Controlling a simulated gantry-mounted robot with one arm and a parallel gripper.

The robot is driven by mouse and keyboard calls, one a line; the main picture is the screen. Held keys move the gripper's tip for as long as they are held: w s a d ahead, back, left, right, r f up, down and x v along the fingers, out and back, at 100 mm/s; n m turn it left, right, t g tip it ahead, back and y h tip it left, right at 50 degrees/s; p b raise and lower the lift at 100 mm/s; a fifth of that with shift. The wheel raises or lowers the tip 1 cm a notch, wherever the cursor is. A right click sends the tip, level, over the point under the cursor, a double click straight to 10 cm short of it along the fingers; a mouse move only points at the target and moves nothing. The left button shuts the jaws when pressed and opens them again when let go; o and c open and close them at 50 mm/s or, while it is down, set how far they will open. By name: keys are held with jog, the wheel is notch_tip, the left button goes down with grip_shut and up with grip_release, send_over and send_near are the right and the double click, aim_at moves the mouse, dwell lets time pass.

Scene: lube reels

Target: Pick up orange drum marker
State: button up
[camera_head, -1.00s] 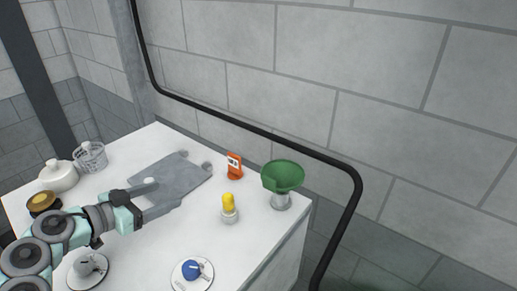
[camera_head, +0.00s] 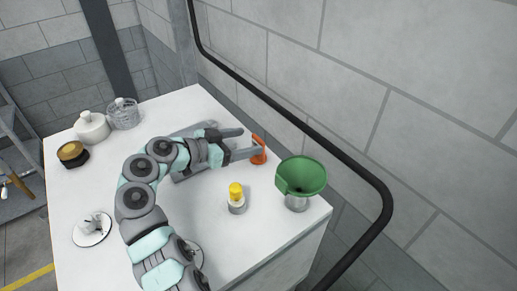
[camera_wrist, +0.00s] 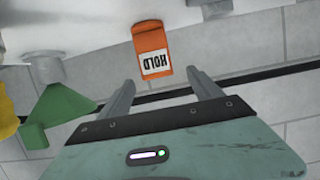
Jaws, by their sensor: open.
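The orange drum marker (camera_head: 258,149) stands upright on the white table near its back edge. In the wrist view the marker (camera_wrist: 150,38) appears upside down, with a white label reading "HOLD". My gripper (camera_head: 250,143) is open and has reached close to the marker, its fingers pointing at it. In the wrist view the two fingertips of my gripper (camera_wrist: 166,85) are spread apart, with the marker just ahead of and roughly between them. No contact is clear.
A green funnel (camera_head: 302,176) stands right of the marker, and a yellow-topped bottle (camera_head: 236,194) stands in front. A grey plate (camera_head: 190,172) lies partly under my arm. A white lidded pot (camera_head: 91,127), a glass jar (camera_head: 123,114) and a black rail (camera_head: 300,124) are around.

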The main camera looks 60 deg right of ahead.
aim_at(256, 141)
jog(key=p+x, duration=0.1)
jog(key=x, duration=0.4)
jog(key=shift+s+a+f, duration=0.15)
jog(key=shift+s, duration=0.05)
jog(key=c, duration=1.4)
